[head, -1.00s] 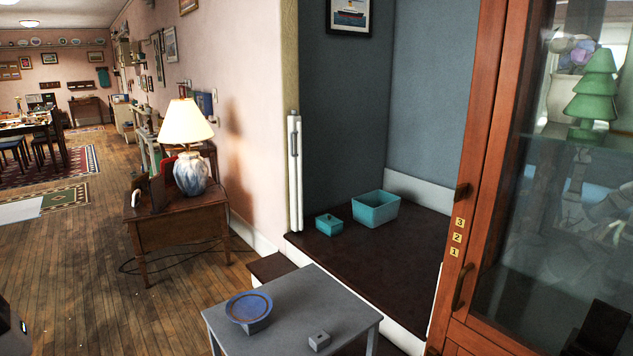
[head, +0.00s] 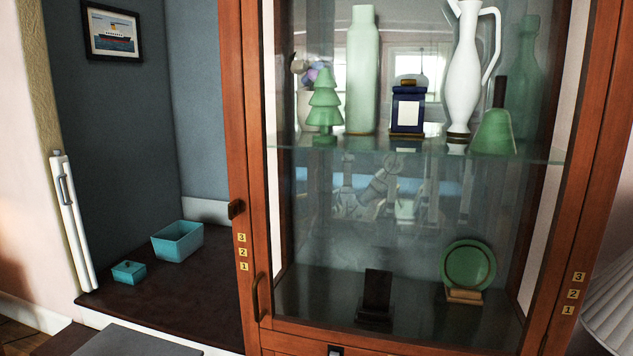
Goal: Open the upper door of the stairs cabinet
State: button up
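A tall wooden cabinet (head: 234,130) with a glass-fronted door (head: 259,180) fills the middle and right of the head view. The door looks shut against its frame. A dark curved handle (head: 259,297) sits low on the door's left stile. A small dark knob or latch (head: 236,209) sits higher, on the frame at the left. Number plates 3, 2, 1 (head: 242,252) run down the left post, with a matching set (head: 573,294) on the right post. My gripper is not in view.
Left of the cabinet, a dark landing (head: 170,300) bears two teal boxes (head: 178,242). A pleated lampshade (head: 611,310) stands close at the right edge.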

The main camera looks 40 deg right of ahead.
aim_at(603, 17)
jog(key=z, duration=1.25)
jog(key=i+z, duration=0.3)
